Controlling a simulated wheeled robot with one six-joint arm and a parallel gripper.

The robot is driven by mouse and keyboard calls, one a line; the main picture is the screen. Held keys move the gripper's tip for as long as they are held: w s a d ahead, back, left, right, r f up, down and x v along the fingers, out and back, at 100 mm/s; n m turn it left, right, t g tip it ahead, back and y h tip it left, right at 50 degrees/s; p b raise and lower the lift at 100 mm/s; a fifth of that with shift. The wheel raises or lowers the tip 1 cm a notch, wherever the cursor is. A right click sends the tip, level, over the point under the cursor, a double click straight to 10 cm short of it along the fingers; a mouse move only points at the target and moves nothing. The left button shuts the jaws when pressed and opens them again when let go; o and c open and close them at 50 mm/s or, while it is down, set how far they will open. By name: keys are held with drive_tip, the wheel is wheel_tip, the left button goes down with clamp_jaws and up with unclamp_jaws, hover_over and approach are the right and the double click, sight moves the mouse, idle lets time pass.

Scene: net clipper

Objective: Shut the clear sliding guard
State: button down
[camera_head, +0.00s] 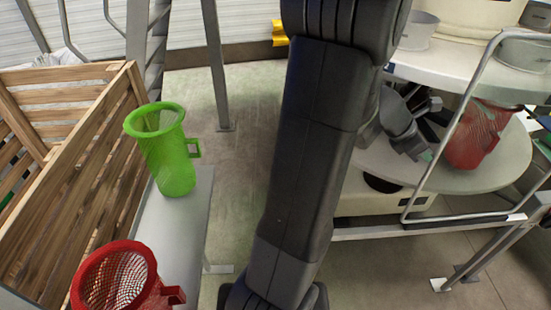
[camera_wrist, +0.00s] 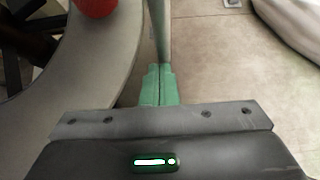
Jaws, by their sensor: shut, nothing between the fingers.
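The guard shows in the head view as a bent grey tube frame (camera_head: 459,115) at the right, in front of the machine's round table. Its clear pane is hard to make out. In the wrist view, a grey bar (camera_wrist: 163,35), which looks like part of this frame, runs up from my fingertips. My gripper (camera_head: 425,154) is left of the frame, over the round table. Its green fingers (camera_wrist: 159,85) are together with nothing between them. They line up with the bar, but I cannot tell whether they touch it.
A red net basket (camera_head: 474,136) stands on the round table (camera_head: 375,165). A green basket (camera_head: 170,155) and another red basket (camera_head: 125,285) are on a grey bench (camera_head: 187,225) beside a wooden crate (camera_head: 75,165). Open floor lies between bench and machine.

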sight(446, 150)
drive_tip(key=d, duration=0.6)
drive_tip(key=shift+w+d, duration=0.1)
drive_tip(key=shift+d, duration=0.05)
drive_tip(key=shift+r, duration=0.1)
drive_tip(key=shift+d+r, duration=0.1)
drive_tip(key=shift+w, duration=0.1)
